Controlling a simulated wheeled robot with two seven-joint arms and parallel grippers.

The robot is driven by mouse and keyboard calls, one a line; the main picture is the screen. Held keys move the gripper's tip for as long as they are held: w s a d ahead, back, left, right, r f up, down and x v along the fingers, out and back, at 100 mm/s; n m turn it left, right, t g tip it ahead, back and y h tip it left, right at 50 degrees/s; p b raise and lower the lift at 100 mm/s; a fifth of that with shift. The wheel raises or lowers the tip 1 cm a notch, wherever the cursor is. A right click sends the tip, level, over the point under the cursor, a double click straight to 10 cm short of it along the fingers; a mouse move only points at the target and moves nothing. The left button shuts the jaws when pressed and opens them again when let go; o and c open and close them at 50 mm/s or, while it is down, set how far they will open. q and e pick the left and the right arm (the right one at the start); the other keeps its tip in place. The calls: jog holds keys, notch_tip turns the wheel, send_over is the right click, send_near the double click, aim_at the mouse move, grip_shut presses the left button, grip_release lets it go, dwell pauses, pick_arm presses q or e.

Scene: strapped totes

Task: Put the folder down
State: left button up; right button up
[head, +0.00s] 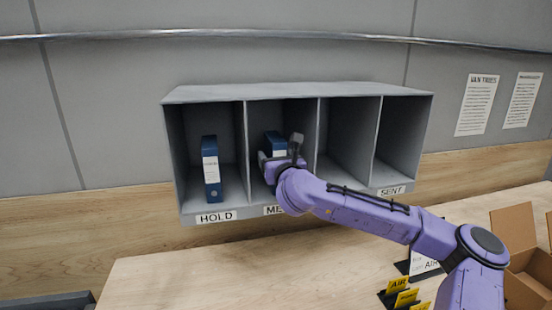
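My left gripper is not in view.
The two right compartments, the last marked SENT, look empty. Yellow cards (405,298) and an open cardboard box (530,272) are at the right. The wooden counter (190,275) is clear at left.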

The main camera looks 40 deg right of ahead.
jog(key=shift+r, duration=0.1)
jog(key=shift+r+p, duration=0.3)
jog(key=shift+p, duration=0.1)
jog(key=s+a+b, duration=0.1)
jog(key=s+f+b, duration=0.1)
jog(key=s, duration=0.1)
jog(key=shift+a, duration=0.35)
jog(key=b+v, duration=0.3)
jog(key=v, duration=0.5)
jog(key=shift+s+r+b, duration=0.25)
jog(key=shift+r+b, duration=0.05)
jog(key=shift+r, duration=0.05)
jog(key=shift+a, duration=0.15)
